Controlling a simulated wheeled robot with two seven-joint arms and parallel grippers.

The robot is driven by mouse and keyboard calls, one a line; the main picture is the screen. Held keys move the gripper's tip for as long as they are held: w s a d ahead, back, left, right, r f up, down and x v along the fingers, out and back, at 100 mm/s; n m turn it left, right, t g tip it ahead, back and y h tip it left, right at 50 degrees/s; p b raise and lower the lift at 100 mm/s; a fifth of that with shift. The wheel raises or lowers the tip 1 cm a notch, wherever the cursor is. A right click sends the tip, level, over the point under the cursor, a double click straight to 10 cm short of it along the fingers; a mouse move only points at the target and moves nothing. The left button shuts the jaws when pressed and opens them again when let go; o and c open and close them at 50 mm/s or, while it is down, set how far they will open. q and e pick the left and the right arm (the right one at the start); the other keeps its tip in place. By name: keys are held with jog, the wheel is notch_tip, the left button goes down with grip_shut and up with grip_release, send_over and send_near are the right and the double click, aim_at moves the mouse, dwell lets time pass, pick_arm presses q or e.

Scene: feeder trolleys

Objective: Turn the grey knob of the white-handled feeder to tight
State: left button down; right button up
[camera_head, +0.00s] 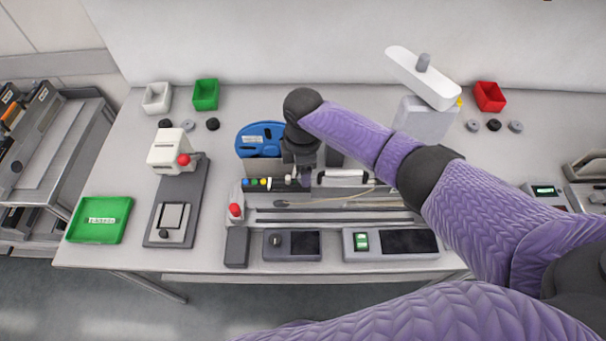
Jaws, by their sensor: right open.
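A feeder (330,215) lies in the test station in the middle of the table, with a blue reel (258,139) at its back left. Its white handle (343,177) shows just right of my right gripper. My right gripper (299,182) points down over the feeder, beside the row of coloured buttons. It is open, though its fingertips are small and dark here. I cannot make out the feeder's grey knob; the gripper may cover it. Whether the fingers touch anything cannot be told. My left gripper is not in view.
A press with a red knob (168,152) and a green tray (99,220) stand at left. Small white (157,98), green (206,95) and red (489,97) bins line the back. A white-topped device (424,120) stands behind my right arm. Trolleys (50,150) stand left of the table.

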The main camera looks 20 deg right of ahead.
notch_tip(320, 180, down, 3)
jog(key=shift+r, duration=0.2)
grip_shut()
